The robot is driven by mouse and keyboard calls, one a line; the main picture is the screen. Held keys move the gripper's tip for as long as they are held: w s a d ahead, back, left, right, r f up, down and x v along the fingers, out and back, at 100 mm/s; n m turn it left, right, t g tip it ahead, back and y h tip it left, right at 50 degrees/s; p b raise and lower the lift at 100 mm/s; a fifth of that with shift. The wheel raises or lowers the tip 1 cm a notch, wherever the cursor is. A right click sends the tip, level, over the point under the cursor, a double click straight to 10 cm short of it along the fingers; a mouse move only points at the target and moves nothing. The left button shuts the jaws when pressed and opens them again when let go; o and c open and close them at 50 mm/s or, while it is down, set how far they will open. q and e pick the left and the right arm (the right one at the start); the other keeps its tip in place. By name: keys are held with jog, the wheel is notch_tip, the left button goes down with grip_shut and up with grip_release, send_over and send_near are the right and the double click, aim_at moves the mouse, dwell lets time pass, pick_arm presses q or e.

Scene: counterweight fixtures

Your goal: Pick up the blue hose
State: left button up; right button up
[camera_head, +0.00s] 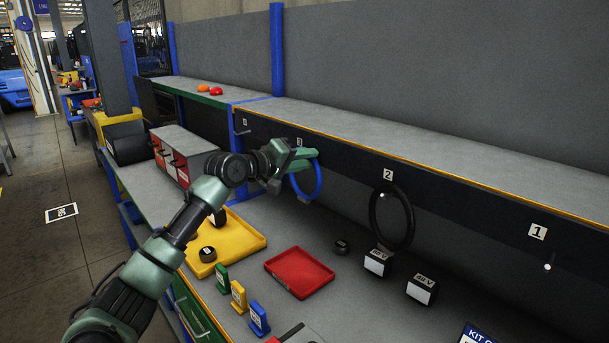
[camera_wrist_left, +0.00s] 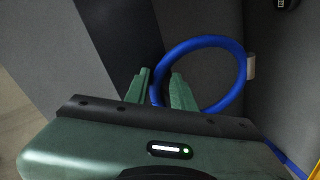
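The blue hose (camera_head: 319,182) is a ring hanging at the dark rail near the number 3 label. My left gripper (camera_head: 306,160) is at the upper part of the ring. In the left wrist view its two green fingers (camera_wrist_left: 161,90) stand apart, with the near side of the ring between them. The hose looks close to the left finger, and a small gap seems to show toward the right one. Contact is hard to judge. My right gripper is not in view.
A black hose ring (camera_head: 409,226) hangs under label 2; peg 1 (camera_head: 547,267) is bare. Below are a yellow tray (camera_head: 258,242), a red tray (camera_head: 300,272), black-and-white 48 V blocks (camera_head: 421,289) and coloured tagged stands (camera_head: 259,318). Grey-and-red boxes (camera_head: 183,155) stand left.

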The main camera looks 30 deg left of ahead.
pick_arm(q)
jog(key=shift+s, duration=0.1)
jog(key=shift+c, duration=0.4)
grip_shut()
dwell(0.9)
